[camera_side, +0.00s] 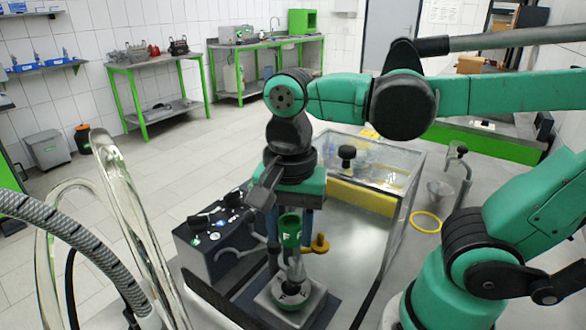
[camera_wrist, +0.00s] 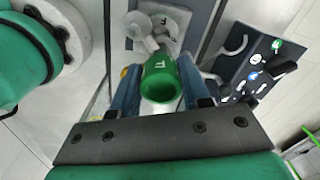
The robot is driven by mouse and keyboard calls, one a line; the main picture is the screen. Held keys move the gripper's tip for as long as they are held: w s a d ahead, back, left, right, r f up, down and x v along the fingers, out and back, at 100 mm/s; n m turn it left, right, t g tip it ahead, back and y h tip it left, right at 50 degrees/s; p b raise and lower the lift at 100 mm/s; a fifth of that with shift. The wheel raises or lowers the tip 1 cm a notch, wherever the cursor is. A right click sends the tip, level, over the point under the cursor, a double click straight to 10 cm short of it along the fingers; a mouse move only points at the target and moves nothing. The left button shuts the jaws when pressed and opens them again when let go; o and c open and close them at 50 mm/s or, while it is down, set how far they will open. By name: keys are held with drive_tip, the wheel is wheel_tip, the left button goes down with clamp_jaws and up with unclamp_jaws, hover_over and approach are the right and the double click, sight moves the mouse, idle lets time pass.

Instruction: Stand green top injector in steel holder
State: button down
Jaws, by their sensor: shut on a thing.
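The injector has a green top (camera_side: 290,230) and a grey metal lower body. It stands roughly upright between the blue fingers of my gripper (camera_side: 289,238), which is shut on it. In the wrist view the open green top (camera_wrist: 162,80) shows between the fingers (camera_wrist: 160,88). The injector's lower end overlaps the holder in both views. I cannot tell whether it is inside or just above.
A dark control box (camera_side: 212,250) with knobs stands left of the holder. A glass-walled tank (camera_side: 385,180) is behind right. A yellow knob (camera_side: 320,243) is close beside my gripper. Hoses curve at front left.

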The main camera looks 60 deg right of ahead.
sight(290, 254)
drive_tip(key=shift+f, duration=1.25)
drive_tip(key=shift+f, duration=0.25)
drive_tip(key=shift+f, duration=0.65)
drive_tip(key=shift+f, duration=0.45)
idle(0.4)
drive_tip(key=shift+c, duration=1.7)
unclamp_jaws()
drive_tip(key=shift+r, duration=0.15)
drive_tip(key=shift+r, duration=3.4)
